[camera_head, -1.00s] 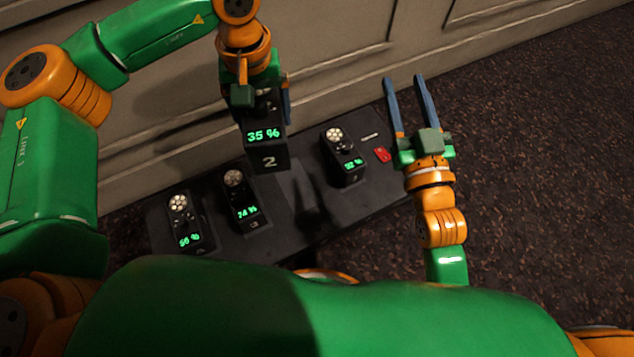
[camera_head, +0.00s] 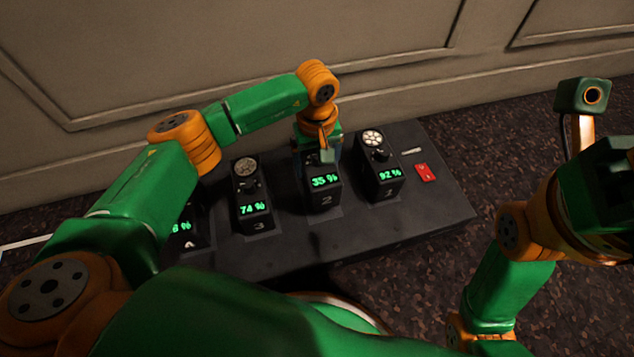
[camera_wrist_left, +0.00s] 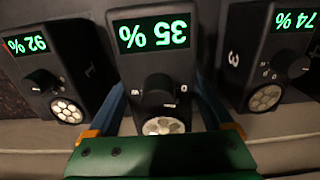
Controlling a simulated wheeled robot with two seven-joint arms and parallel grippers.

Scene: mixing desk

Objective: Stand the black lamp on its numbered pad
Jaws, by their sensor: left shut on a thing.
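The black unit marked 2 (camera_head: 322,190), with a green 35 % display, is upright on the desk. It has a dial and a round honeycomb face, both clear in the left wrist view (camera_wrist_left: 160,70). My left gripper (camera_head: 320,158) comes from above and behind and is shut on it, with a blue finger on each side. A slightly lighter pad (camera_head: 322,216) shows at the unit's foot; whether the unit rests flat on it I cannot tell. My right arm is at the right edge; its fingers do not show.
Similar black units stand on the dark desk (camera_head: 350,232): unit 1 (camera_head: 378,175) with 92 % to the right, unit 3 (camera_head: 252,205) with 74 % to the left, another (camera_head: 190,232) partly hidden at far left. A red piece (camera_head: 425,172) lies right of unit 1.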

